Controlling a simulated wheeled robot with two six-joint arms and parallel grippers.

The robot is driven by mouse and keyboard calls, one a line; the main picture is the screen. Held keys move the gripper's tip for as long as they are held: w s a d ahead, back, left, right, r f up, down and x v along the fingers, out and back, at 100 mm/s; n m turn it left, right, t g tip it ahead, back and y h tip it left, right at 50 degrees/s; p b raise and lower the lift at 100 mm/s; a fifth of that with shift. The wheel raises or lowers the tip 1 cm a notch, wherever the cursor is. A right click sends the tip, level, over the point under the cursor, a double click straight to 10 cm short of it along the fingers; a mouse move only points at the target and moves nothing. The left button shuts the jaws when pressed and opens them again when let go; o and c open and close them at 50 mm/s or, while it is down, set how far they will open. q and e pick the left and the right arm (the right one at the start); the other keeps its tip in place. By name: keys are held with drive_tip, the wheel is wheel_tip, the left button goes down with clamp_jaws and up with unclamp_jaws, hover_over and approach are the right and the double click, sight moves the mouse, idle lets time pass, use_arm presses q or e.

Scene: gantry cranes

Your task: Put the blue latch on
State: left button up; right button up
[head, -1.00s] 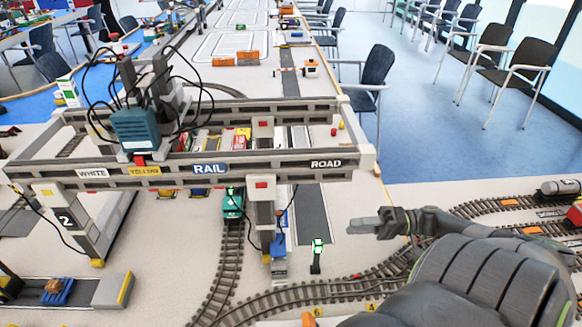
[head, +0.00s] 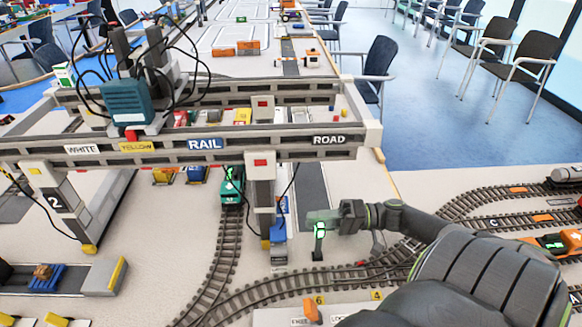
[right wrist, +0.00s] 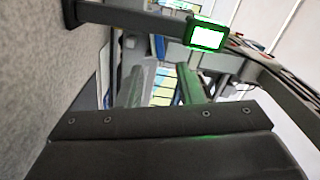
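A blue part (head: 278,234), which may be the blue latch, shows low on the near right leg (head: 261,190) of the gantry crane. It is small, and I cannot tell its setting. My right gripper (head: 315,217) is to the right of that leg, apart from it, at a small post with a lit green sign (head: 320,230). I cannot tell if it touches the post. In the right wrist view its two fingers (right wrist: 162,88) stand apart with nothing clearly held. The green sign (right wrist: 208,36) is close above them there. My left gripper is out of view.
The crane's long beam (head: 205,144) with its RAIL and ROAD labels spans the space left of my gripper. A green train (head: 232,187) stands on the track (head: 228,250) under it. Curved track runs below my right arm.

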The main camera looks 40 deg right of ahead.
sight(278, 230)
drive_tip(key=x, duration=0.6)
drive_tip(key=shift+w+a, duration=0.2)
drive_tip(key=shift+a, duration=0.1)
clamp_jaws()
